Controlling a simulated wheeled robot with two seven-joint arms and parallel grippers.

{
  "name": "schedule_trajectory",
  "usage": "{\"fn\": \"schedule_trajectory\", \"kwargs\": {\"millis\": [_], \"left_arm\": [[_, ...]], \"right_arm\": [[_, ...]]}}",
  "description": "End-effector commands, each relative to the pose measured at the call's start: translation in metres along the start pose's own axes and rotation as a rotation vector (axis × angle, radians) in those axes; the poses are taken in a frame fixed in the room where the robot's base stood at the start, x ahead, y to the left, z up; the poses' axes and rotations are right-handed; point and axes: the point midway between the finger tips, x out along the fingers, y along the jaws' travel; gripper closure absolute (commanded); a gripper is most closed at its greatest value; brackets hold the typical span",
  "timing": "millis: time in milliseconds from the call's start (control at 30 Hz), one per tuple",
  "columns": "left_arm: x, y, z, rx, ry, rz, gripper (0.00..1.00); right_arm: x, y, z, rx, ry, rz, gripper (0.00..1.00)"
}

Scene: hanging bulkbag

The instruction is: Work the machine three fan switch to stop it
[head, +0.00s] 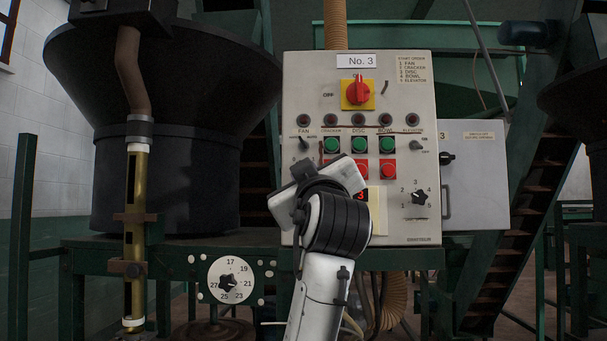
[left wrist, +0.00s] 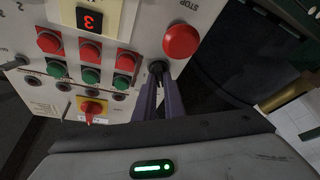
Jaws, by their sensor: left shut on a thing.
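The No. 3 panel (head: 385,225) is a pale control box in the middle of the head view. The fan switch (head: 303,138) is a small dark knob under the FAN label at its left side. My left gripper (head: 302,168) is up against this side, and my white wrist hides much of it. In the left wrist view the two dark fingers (left wrist: 163,88) are shut on a small dark knob (left wrist: 157,66), which appears to be the fan switch. Its exact setting is hidden. My right gripper is not in view.
A large red STOP button (left wrist: 181,41) is close beside the fingers. Green buttons (head: 359,145) and red buttons (head: 388,169) are just right of the gripper. Above are a red main handle (head: 358,90) and a lamp row. A numbered dial (head: 228,282) is lower left.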

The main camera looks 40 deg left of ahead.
Motion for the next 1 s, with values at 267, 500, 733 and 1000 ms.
{"fn": "schedule_trajectory", "kwargs": {"millis": [267, 500, 733, 1000], "left_arm": [[-0.0001, 0.0, -0.0007, -0.031, 0.001, -0.012, 1.0], [0.0, -0.0001, -0.0012, -0.032, 0.002, -0.012, 1.0], [0.0001, -0.0001, -0.0013, -0.031, 0.002, -0.012, 0.72], [-0.002, 0.0003, -0.0007, -0.03, 0.002, -0.011, 0.72]], "right_arm": [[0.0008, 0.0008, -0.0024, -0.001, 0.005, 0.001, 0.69], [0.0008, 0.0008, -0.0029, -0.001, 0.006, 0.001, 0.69], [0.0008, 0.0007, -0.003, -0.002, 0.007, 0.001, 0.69], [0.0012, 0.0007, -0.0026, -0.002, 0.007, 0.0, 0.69]]}}
